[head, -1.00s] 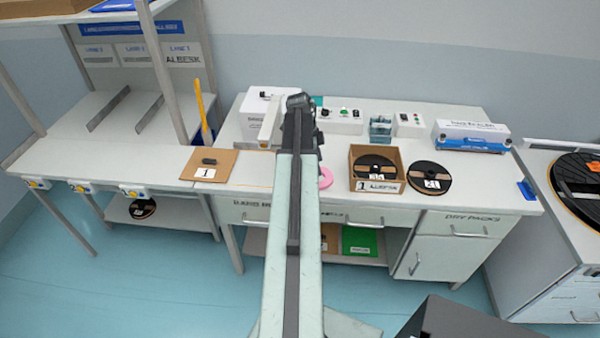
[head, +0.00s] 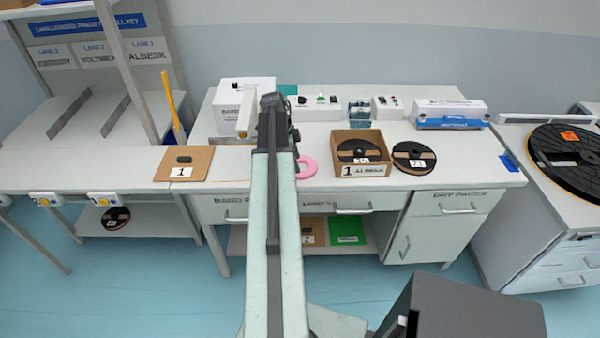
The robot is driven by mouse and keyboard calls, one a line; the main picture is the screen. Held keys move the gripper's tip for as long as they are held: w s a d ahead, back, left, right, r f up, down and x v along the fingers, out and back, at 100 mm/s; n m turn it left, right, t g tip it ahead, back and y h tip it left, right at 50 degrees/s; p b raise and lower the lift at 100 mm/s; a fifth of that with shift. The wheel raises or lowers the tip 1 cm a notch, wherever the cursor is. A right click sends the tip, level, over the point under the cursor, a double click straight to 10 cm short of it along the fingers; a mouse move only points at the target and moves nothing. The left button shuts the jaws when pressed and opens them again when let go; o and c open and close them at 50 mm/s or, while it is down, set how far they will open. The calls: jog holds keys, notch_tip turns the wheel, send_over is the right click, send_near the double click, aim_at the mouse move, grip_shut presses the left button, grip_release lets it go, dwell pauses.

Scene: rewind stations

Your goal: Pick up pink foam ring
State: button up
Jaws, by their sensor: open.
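The pink foam ring (head: 313,167) lies flat on the white bench top in the head view, just right of my arm. Its left edge is partly covered by the arm. My gripper (head: 277,118) is at the far end of my raised arm, up and left of the ring in the picture and apart from it. It is open, with nothing seen between its jaws. The fingertips are small and dark, and the arm partly hides them.
An open cardboard box (head: 362,169) with a black reel stands right of the ring, beside another reel (head: 414,157). A white box (head: 228,98) and control boxes line the back. A brown card (head: 184,163) lies left. Bare bench separates ring and box.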

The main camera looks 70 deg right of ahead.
aim_at(301, 173)
jog(key=b+x, duration=0.6)
jog(key=shift+r, duration=0.1)
grip_shut()
